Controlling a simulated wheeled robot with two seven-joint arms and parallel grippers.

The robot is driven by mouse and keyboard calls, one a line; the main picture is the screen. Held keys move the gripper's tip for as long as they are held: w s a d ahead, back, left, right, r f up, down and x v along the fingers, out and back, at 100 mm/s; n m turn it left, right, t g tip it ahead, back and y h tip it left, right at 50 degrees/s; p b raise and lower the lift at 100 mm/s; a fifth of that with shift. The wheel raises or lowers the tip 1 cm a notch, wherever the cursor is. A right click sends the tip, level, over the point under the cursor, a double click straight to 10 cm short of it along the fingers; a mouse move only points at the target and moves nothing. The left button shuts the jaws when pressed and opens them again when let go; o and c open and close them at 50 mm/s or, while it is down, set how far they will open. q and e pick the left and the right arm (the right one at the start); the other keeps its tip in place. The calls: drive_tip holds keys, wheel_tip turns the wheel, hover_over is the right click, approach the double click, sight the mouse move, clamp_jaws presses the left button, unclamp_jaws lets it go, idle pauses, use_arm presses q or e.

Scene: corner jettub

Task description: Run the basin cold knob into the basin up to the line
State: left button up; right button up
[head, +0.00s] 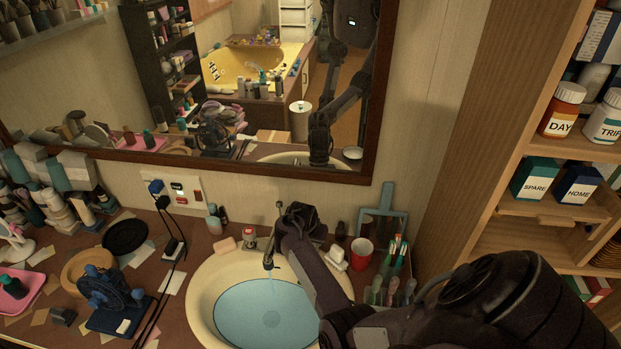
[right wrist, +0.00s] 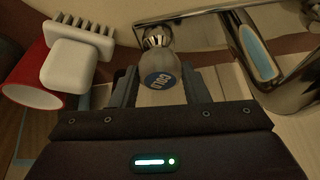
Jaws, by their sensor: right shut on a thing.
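The cream basin (head: 205,296) is set in the counter and holds pale blue water (head: 265,312). The chrome faucet (head: 268,258) stands over it, with what looks like a thin stream under its spout. I cannot make out a line on the basin wall. The cold knob (right wrist: 160,77), with a blue "COLD" cap, is between the fingers of my right gripper (right wrist: 163,86), which is shut on it. In the head view my right gripper (head: 296,226) hides this knob, right of the faucet. The other knob (head: 249,236), with red on it, stands left of the faucet. My left gripper is not in view.
A red cup (head: 361,253) and a white-backed brush (head: 338,257) stand right of my right gripper; the cup (right wrist: 30,85) and brush (right wrist: 75,58) also show at the wrist. Soap (head: 225,245) lies left of the faucet. A wooden shelf (head: 520,235) bounds the right side.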

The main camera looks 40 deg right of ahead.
drive_tip(key=m+g, duration=0.1)
drive_tip(key=m, duration=0.2)
drive_tip(key=shift+w, duration=0.15)
drive_tip(key=shift+f+m+g+b, duration=0.1)
drive_tip(key=shift+m+g+b, duration=0.3)
drive_tip(key=shift+m+b, duration=0.4)
drive_tip(key=m+g+b, duration=0.1)
drive_tip(key=m+b, duration=0.1)
drive_tip(key=m, duration=0.1)
drive_tip(key=shift+w, duration=0.1)
drive_tip(key=shift+m+g+b, duration=0.5)
drive_tip(key=shift+m+b, duration=0.4)
drive_tip(key=shift+m, duration=0.2)
drive_tip(key=o, duration=1)
drive_tip(key=shift+c, duration=0.2)
